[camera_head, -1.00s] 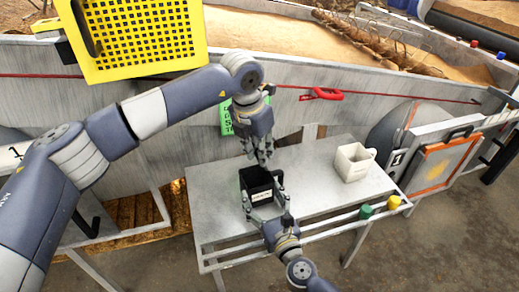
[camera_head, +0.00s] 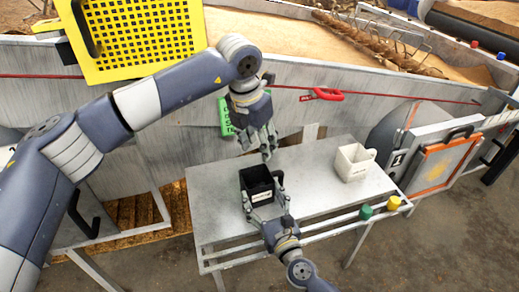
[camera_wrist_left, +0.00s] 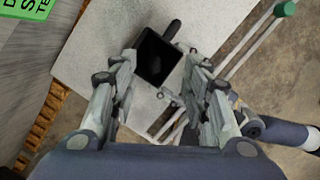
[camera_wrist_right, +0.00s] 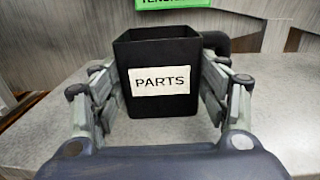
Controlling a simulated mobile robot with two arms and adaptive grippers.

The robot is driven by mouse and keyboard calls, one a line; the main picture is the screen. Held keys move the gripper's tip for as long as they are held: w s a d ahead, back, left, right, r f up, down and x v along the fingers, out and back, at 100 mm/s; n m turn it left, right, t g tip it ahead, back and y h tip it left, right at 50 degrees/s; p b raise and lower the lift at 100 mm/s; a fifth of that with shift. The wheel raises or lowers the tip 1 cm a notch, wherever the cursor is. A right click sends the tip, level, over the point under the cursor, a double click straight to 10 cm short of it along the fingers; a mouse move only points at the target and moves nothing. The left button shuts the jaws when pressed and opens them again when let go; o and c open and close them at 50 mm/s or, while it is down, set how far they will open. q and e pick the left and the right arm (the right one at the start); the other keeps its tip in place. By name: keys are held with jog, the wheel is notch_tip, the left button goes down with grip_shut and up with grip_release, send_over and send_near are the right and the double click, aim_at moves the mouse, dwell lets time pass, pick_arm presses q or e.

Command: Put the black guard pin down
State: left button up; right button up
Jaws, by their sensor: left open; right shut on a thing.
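A black open-topped box labelled PARTS (camera_wrist_right: 160,110) stands on the grey metal table. It also shows in the head view (camera_head: 258,186). My right gripper (camera_head: 264,197) is shut on its sides. My left gripper (camera_head: 258,145) is open and empty above and behind the box, pointing down. In the left wrist view, the box (camera_wrist_left: 146,54) lies between and beyond the spread fingers of my left gripper (camera_wrist_left: 160,85). A small dark shape (camera_wrist_left: 160,68) shows inside the box; I cannot tell whether it is the black guard pin. No pin is clearly visible elsewhere.
A white mug-like container (camera_head: 352,163) stands on the table (camera_head: 315,190) to the right. Green (camera_head: 366,211) and yellow (camera_head: 393,203) knobs sit at the front rail. A grey trough wall rises behind, with a red handle (camera_head: 327,94). The table's middle is clear.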

pick_arm(q)
jog(key=v, duration=0.9)
pick_arm(e)
jog(key=o, duration=1.2)
jog(key=shift+c, duration=0.2)
